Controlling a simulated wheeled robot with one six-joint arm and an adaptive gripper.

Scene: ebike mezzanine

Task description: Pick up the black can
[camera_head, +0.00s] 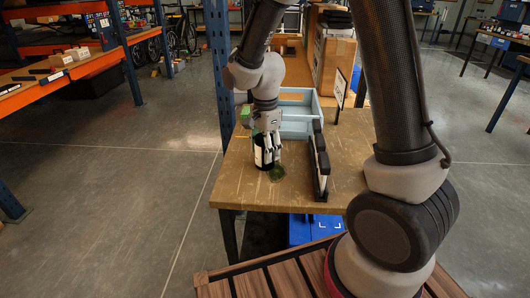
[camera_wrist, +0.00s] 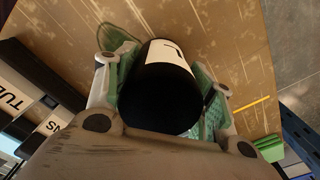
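The black can (camera_head: 262,154) with a white label stands upright on the brown worktable (camera_head: 236,182). In the wrist view the can (camera_wrist: 160,95) fills the space between my gripper's fingers, its dark end nearest the camera. My gripper (camera_head: 271,142) is lowered over it, with one finger on each side; in the wrist view the fingers (camera_wrist: 165,88) are very close to its sides. Whether they press on it cannot be made out. A clear green round thing (camera_head: 277,174) lies close by the can on the table.
A light blue crate (camera_head: 297,122) stands behind the can. A row of dark and white upright items (camera_head: 319,165) stands to the right, and a framed sign (camera_head: 340,92) behind them. A blue rack post (camera_head: 218,62) rises at the table's back left. The table's front left is clear.

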